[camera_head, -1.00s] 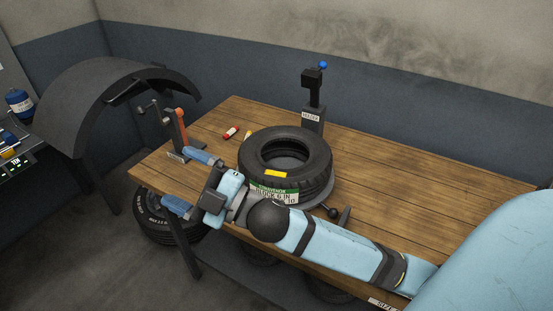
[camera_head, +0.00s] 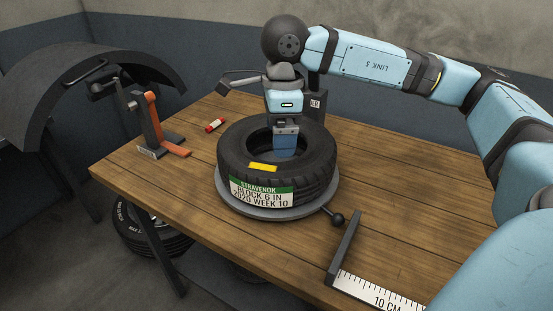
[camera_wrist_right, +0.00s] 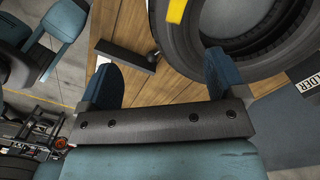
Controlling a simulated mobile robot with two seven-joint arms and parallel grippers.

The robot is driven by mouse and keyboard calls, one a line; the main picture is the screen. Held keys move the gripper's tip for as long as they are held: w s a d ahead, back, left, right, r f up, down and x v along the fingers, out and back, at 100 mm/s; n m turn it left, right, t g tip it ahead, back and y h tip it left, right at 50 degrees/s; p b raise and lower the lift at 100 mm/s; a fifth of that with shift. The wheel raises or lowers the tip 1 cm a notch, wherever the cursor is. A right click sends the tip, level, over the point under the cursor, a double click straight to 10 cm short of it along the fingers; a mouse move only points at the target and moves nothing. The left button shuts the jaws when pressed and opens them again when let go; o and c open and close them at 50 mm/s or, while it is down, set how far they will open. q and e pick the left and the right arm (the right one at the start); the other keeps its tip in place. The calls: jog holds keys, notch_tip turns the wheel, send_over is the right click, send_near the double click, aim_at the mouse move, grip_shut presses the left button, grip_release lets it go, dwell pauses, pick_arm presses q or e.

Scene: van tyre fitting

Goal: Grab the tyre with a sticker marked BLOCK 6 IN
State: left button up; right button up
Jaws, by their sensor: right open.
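The black tyre (camera_head: 318,163) lies flat on a round grey stand (camera_head: 240,207) on the wooden bench. Its front sidewall carries a green and white sticker (camera_head: 262,193) reading BLOCK 6 IN, 2020 WEEK 10. A yellow mark (camera_head: 263,167) is on its upper face. My right gripper (camera_head: 285,150) points down and overlaps the tyre's hole in the head view; its height above the tyre is hard to judge. In the right wrist view its open fingers (camera_wrist_right: 162,64) hold nothing, and the tyre (camera_wrist_right: 205,45) shows at upper right, partly behind one finger. My left gripper is not in view.
A labelled holder (camera_head: 316,103) stands behind. Bench right of the tyre is clear.

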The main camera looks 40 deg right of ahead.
aim_at(284, 172)
jog(key=shift+w+d+f+h, duration=0.15)
jog(key=shift+d+f+h, duration=0.3)
jog(key=shift+d, duration=0.4)
notch_tip(284, 172, down, 6)
jog(key=shift+a+f, duration=0.1)
jog(key=shift+a+f+b, duration=0.15)
jog(key=shift+f+b, duration=0.15)
jog(key=shift+f, duration=2.85)
